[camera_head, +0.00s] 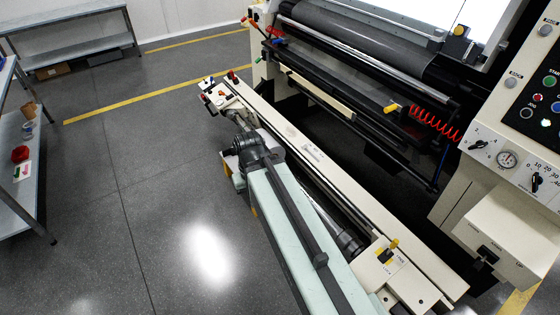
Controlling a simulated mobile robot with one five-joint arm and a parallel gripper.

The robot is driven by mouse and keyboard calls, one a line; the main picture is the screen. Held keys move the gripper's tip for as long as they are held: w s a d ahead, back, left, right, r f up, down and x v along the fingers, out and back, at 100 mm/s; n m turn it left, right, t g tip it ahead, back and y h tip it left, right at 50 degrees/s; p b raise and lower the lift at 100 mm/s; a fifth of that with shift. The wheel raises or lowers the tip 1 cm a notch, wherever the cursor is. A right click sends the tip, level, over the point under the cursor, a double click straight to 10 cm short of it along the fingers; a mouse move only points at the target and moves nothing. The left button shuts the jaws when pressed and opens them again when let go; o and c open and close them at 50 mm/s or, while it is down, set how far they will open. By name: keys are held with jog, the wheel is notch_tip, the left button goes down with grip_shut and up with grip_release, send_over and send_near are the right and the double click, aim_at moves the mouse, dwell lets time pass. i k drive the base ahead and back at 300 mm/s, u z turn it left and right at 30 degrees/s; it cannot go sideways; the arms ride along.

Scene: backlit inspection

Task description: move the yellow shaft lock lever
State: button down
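My arm reaches from the bottom edge up to a dark joint left of the beam. Nothing of mine is seen touching the lever. Other yellow knobs show on the machine, one on the rail (391,108) and one higher up (460,31).
Red and black levers (232,76) stand at the beam's far end. A control panel (520,120) and cream box (508,232) stand at right. A red coiled hose (432,122) hangs behind. Shelves (14,150) line the left. The grey floor (160,200) between is clear.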

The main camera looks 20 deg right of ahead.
aim_at(394, 244)
jog(key=z, duration=2.55)
jog(key=k, duration=1)
jog(key=u, duration=0.5)
jog(key=i, duration=1)
